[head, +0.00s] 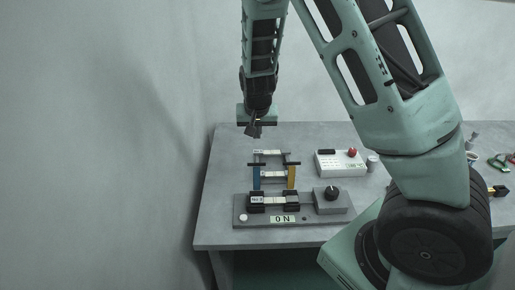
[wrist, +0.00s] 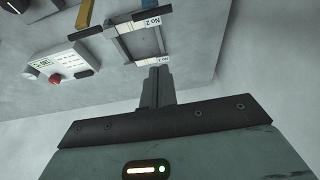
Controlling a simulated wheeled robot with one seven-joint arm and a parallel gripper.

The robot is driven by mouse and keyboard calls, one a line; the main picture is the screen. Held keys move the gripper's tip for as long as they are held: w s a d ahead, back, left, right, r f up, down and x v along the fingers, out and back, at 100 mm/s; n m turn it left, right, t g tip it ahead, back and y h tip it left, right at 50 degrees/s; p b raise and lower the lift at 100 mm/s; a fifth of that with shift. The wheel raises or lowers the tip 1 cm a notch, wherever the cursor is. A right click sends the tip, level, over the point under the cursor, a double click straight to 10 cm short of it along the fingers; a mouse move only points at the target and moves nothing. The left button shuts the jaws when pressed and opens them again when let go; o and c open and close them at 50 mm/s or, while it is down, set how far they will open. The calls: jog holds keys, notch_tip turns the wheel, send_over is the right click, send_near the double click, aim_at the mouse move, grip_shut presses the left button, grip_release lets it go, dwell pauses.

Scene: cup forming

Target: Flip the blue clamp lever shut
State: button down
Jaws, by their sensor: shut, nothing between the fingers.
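The blue clamp lever (head: 256,177) is a narrow bar on the left of the clamp fixture. It runs from the black block at the front to a dark end piece at the back. Only a bit of the blue lever (wrist: 138,4) shows at the top edge of the wrist view. My gripper (head: 254,131) is beyond and above the levers, near the far edge of the table, apart from the blue lever. In the wrist view my gripper (wrist: 157,73) has its fingers together and empty, near a white label strip.
A yellow lever (head: 291,177) stands right of the blue one. A white control box (head: 341,163) with a red button is at the right. The table's left side is bare.

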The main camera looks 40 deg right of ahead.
aim_at(257, 176)
notch_tip(257, 176, down, 9)
jog(key=p, duration=0.3)
jog(key=shift+s+a, duration=0.25)
dwell(0.5)
jog(key=shift+s+a+t, duration=0.2)
jog(key=shift+s+t, duration=0.1)
jog(key=shift+t, duration=0.1)
